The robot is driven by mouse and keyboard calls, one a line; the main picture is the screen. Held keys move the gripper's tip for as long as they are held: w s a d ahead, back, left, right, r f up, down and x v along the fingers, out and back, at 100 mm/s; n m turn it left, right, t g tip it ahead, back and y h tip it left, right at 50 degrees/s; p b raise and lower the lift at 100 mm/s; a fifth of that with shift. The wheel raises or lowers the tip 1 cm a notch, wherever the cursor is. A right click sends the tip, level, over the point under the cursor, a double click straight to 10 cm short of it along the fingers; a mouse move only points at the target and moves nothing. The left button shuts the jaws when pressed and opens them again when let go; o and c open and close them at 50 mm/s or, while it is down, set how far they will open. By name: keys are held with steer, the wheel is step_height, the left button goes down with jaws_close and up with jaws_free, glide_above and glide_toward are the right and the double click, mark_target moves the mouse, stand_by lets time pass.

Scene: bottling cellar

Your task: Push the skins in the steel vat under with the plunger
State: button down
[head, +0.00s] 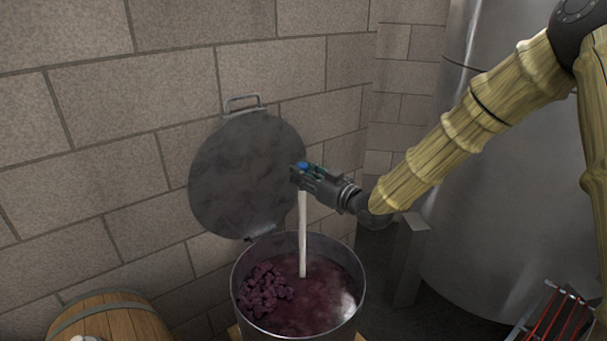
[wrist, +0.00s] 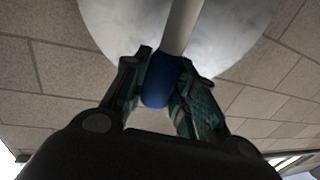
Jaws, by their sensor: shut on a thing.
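The steel vat (head: 356,317) stands open at the lower middle of the head view, holding dark red liquid. A clump of purple skins (head: 264,290) floats at its left side; the middle and right show liquid with no clump. The plunger (head: 302,232) has a pale shaft and a blue grip end. It stands about upright, its lower end in the liquid and its foot hidden. My gripper (head: 304,176) is shut on the plunger near its top, above the vat. In the wrist view the fingers hold the blue grip (wrist: 160,82), with the pale shaft beyond.
The round vat lid (head: 240,175) is raised at the back left, near the stone wall (head: 110,130). A wooden barrel (head: 120,318) stands at lower left. A large steel tank (head: 480,210) fills the right. A red wire rack (head: 560,318) is at lower right.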

steer(key=shift+r, duration=0.1)
steer(key=shift+r+p, duration=2.7)
steer(key=shift+r, duration=3.4)
